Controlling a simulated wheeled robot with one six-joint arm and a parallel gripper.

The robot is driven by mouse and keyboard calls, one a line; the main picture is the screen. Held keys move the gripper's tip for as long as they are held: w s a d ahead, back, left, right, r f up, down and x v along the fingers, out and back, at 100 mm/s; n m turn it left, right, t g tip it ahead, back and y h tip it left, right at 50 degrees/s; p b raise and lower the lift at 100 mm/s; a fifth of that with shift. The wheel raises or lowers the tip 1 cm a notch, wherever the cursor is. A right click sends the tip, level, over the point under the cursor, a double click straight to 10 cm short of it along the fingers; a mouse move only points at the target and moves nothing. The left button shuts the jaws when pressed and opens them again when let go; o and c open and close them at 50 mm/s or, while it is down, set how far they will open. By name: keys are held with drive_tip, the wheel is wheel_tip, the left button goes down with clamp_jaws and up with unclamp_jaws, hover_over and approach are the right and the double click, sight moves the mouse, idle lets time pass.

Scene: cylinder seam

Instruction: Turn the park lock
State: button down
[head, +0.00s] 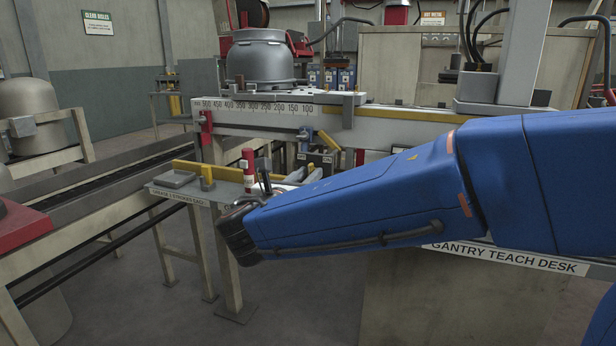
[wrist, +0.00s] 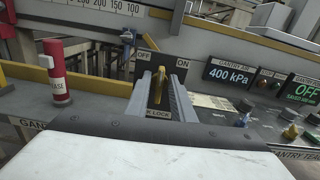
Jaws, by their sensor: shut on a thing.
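The park lock (wrist: 158,88) shows in the wrist view as a yellow handle on the desk panel. It stands roughly upright in the picture, below the OFF and ON labels, with OFF on the left and ON on the right. A label ending in "K LOCK" shows just below it, partly hidden. My gripper (wrist: 160,80) has its two grey fingers on either side of the yellow handle, shut on it. In the head view my blue arm hides the lock and most of the gripper.
A red and white grease tube (wrist: 58,72) stands left of my gripper, beside a yellow rail (wrist: 100,83). To the right are a 400 kPa display (wrist: 230,75), an OFF display (wrist: 302,89) and several knobs. A ruled beam (head: 270,110) runs behind the desk.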

drive_tip(key=n, duration=0.8)
drive_tip(key=shift+a+f, duration=0.15)
drive_tip(key=shift+a, duration=0.1)
drive_tip(key=shift+n, duration=0.3)
drive_tip(key=c, duration=1.9)
unclamp_jaws()
drive_tip(key=shift+o, duration=0.2)
drive_tip(key=v, duration=1.7)
drive_tip(key=shift+s, duration=0.15)
drive_tip(key=shift+a, duration=0.1)
